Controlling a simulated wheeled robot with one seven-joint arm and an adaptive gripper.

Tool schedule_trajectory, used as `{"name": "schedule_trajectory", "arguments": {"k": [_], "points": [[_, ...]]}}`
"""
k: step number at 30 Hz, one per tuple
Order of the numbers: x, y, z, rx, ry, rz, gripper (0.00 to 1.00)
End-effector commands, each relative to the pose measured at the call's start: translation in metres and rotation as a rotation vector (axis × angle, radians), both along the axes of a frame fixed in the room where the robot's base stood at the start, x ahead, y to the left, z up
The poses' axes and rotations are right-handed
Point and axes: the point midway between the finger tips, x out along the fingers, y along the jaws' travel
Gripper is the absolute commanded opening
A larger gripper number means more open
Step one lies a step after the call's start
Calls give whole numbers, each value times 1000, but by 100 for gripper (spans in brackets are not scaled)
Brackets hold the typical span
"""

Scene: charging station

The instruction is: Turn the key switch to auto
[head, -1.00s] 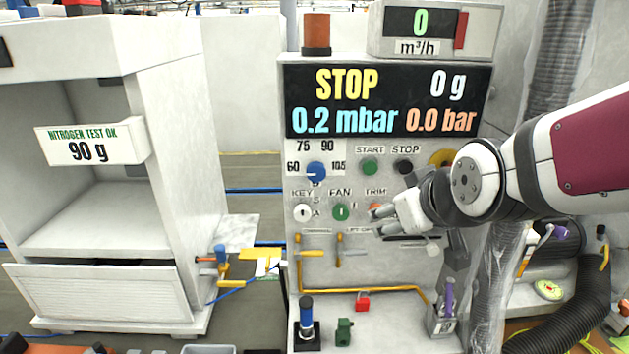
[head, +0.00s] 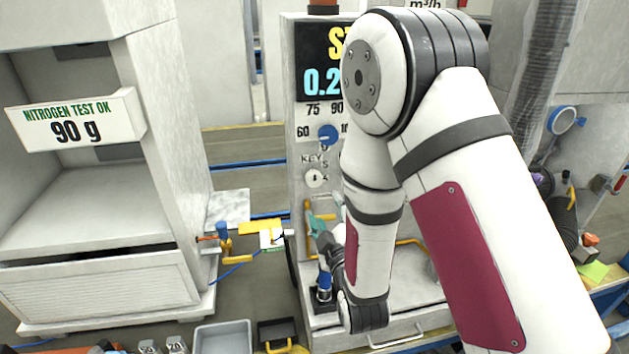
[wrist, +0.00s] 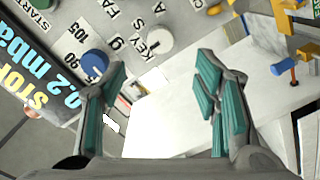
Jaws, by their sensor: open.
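The key switch (head: 316,178) is a small round white knob with a dark slot on the grey panel. It sits by the KEY label, with letters S and A beside it. The slot looks about upright in the head view. In the wrist view the key switch (wrist: 158,42) lies beyond the fingertips, between their lines and nearer the left finger. My gripper (head: 319,228) is below the key switch in the head view, apart from it. In the wrist view my gripper (wrist: 160,85) has its teal-padded fingers wide apart with nothing between them.
A blue rotary knob (head: 327,134) is above the key switch. Yellow piping (head: 309,218) runs close by my gripper. A blue-handled yellow valve (head: 223,240) juts out left of the panel. A white cabinet (head: 165,150) stands farther left. My arm hides the panel's right side.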

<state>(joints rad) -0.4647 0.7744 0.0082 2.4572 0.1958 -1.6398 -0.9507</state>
Motion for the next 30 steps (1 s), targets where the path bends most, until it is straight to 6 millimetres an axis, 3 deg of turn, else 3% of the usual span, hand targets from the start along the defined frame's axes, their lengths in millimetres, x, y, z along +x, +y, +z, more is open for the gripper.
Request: {"name": "schedule_trajectory", "arguments": {"k": [4,8,21,30], "points": [[0,3,-3,-13,-27,4,56],[12,6,-2,-13,-29,4,56],[92,29,-2,-12,-28,5,56],[126,39,-2,-11,-26,5,56]]}}
